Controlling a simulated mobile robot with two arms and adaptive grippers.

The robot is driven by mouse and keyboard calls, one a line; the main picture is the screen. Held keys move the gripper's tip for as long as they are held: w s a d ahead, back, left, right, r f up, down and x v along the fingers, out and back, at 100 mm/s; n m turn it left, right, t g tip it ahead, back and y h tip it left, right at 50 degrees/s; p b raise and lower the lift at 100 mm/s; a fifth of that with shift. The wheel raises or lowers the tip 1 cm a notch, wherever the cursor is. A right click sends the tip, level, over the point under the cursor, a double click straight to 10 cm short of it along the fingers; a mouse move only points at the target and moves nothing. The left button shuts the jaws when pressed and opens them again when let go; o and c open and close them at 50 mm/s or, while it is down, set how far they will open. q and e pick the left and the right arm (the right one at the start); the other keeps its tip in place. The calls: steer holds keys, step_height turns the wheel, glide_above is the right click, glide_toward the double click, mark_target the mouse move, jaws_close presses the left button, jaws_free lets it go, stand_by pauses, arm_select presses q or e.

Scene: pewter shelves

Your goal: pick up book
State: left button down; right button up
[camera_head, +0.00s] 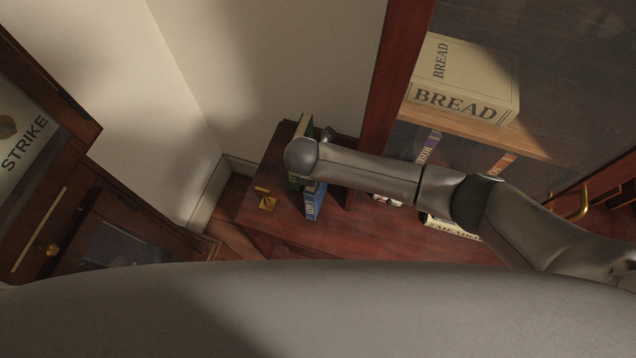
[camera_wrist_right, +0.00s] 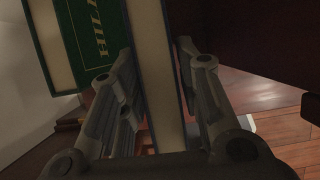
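In the right wrist view a book (camera_wrist_right: 158,80) with cream page edges and thin dark blue covers stands upright between the fingers of my right gripper (camera_wrist_right: 157,50). The fingers slant inward, and both fingertips appear to touch its covers. A green book (camera_wrist_right: 88,40) with gold lettering stands to the left. My left gripper is out of view.
The red-brown cabinet top (camera_head: 380,232) has a small gold object (camera_head: 265,198) at its left. A glass-fronted bookcase at right holds a large BREAD book (camera_head: 462,80) and several others. A dark cabinet (camera_head: 120,225) stands at left. A wall is behind.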

jaws_close()
steer(key=shift+w+r, duration=0.1)
steer(key=shift+r, duration=0.15)
